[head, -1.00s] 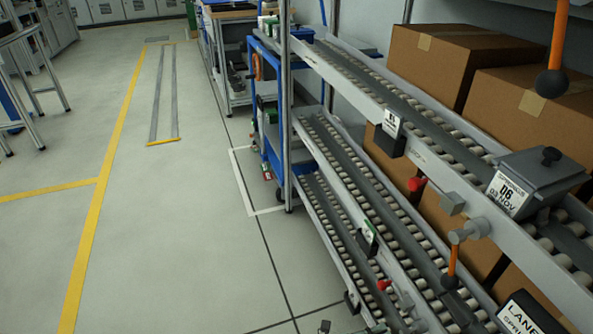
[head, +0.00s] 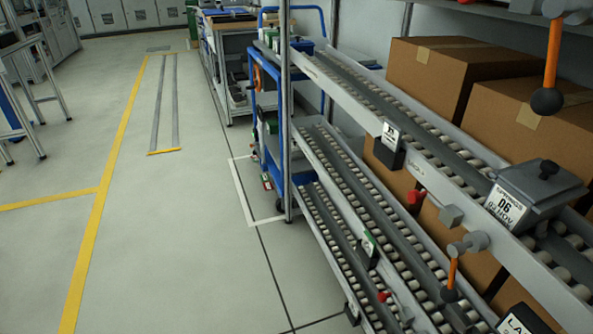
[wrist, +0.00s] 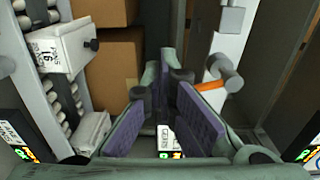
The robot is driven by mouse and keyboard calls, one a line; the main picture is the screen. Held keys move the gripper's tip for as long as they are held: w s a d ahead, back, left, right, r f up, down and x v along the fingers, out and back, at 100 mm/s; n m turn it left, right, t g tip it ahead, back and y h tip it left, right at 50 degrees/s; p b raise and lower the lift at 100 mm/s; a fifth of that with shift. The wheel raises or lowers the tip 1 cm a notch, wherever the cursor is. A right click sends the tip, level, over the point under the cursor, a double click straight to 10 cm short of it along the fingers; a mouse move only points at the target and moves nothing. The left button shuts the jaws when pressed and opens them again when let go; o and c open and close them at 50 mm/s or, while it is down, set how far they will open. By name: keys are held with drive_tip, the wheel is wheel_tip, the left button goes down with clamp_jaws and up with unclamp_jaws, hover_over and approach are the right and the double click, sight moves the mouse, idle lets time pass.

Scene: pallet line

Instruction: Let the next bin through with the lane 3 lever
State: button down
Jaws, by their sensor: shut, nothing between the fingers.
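A lever with an orange handle (head: 452,273) hangs from a grey pivot (head: 470,243) on the rack's right side. Another orange lever (head: 552,55) with a black knob hangs at the upper right. I cannot tell which lane each lever belongs to. A grey labelled bin (head: 541,188) sits on the upper roller lane. My gripper (wrist: 166,85) shows only in the wrist view, with purple pads, shut and empty. To its right there is an orange lever handle (wrist: 211,85) by a grey pivot; I see no grip on it. A labelled bin (wrist: 60,48) is at left.
Roller lanes (head: 375,196) slope down toward the right front. Cardboard boxes (head: 440,85) stand behind the upper lane. A red knob (head: 416,196) and a cut-off black lane sign (head: 525,320) are on the rack.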

drive_tip(key=w+v, duration=0.1)
drive_tip(key=v, duration=0.5)
drive_tip(key=shift+a, duration=0.35)
drive_tip(key=shift+s+r, duration=0.1)
drive_tip(key=shift+s, duration=0.05)
